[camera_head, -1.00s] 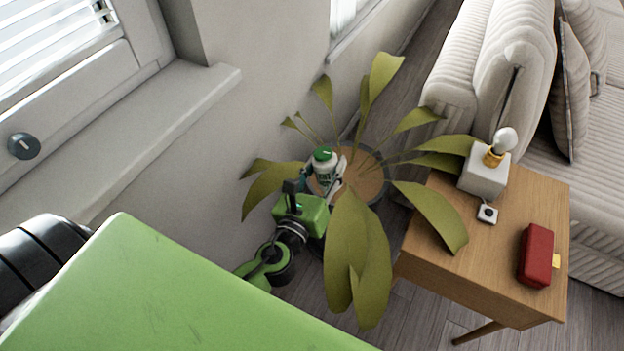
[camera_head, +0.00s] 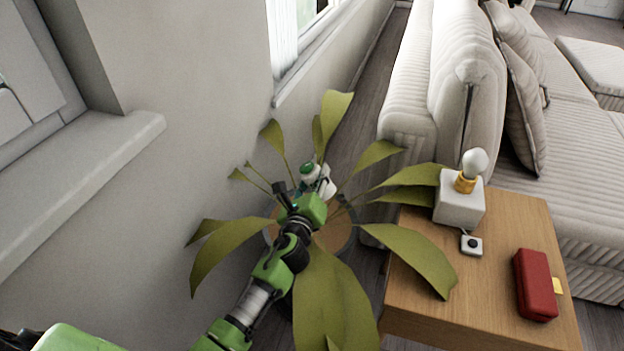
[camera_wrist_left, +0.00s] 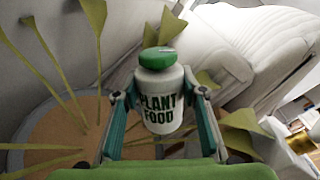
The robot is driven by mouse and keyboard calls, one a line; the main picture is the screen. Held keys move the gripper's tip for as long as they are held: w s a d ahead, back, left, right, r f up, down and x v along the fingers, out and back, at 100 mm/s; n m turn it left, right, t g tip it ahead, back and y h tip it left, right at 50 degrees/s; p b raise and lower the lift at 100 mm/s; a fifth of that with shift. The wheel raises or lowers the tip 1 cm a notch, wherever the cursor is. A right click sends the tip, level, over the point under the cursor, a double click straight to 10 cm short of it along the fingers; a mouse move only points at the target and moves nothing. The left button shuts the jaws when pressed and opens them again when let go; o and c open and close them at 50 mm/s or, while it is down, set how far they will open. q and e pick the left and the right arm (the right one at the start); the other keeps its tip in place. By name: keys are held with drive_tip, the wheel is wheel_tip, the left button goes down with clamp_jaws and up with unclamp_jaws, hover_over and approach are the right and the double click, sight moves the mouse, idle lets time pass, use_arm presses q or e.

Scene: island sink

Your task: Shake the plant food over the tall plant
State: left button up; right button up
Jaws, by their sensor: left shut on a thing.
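The plant food (camera_wrist_left: 160,95) is a white bottle with a green cap and "PLANT FOOD" lettering. It stands roughly upright between the fingers of my left gripper (camera_wrist_left: 160,112) in the left wrist view. In the head view my left gripper (camera_head: 306,192) is shut on the bottle (camera_head: 311,172), among the leaves and above the pot. The tall plant (camera_head: 415,254) has broad green leaves and thin stems. Its round pot with brown soil (camera_head: 335,238) is partly hidden by my arm and the leaves. My right gripper is not in view.
A wooden side table (camera_head: 505,235) stands to the right with a lamp (camera_head: 462,195), a small white box (camera_head: 471,245) and a red case (camera_head: 536,285). A ribbed sofa (camera_head: 408,95) stands behind it. A wall and windowsill (camera_head: 90,180) are at the left.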

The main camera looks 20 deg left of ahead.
use_arm(q)
drive_tip(key=f+n+b, duration=0.1)
drive_tip(key=n, duration=0.1)
drive_tip(key=f+n+h+b, duration=0.1)
drive_tip(key=f+n, duration=0.1)
drive_tip(key=n, duration=0.1)
drive_tip(key=d+f+n+b, duration=0.1)
drive_tip(key=f+n, duration=0.1)
drive_tip(key=shift+f+n+g+h, duration=0.25)
drive_tip(key=shift+n+g+h, duration=0.05)
drive_tip(key=shift+n+g, duration=0.1)
drive_tip(key=n, duration=0.2)
drive_tip(key=f+n+h, duration=0.1)
drive_tip(key=n, duration=0.1)
drive_tip(key=f+n, duration=0.1)
drive_tip(key=n, duration=0.1)
drive_tip(key=shift+a+f+h, duration=0.2)
drive_tip(key=shift+h, duration=0.1)
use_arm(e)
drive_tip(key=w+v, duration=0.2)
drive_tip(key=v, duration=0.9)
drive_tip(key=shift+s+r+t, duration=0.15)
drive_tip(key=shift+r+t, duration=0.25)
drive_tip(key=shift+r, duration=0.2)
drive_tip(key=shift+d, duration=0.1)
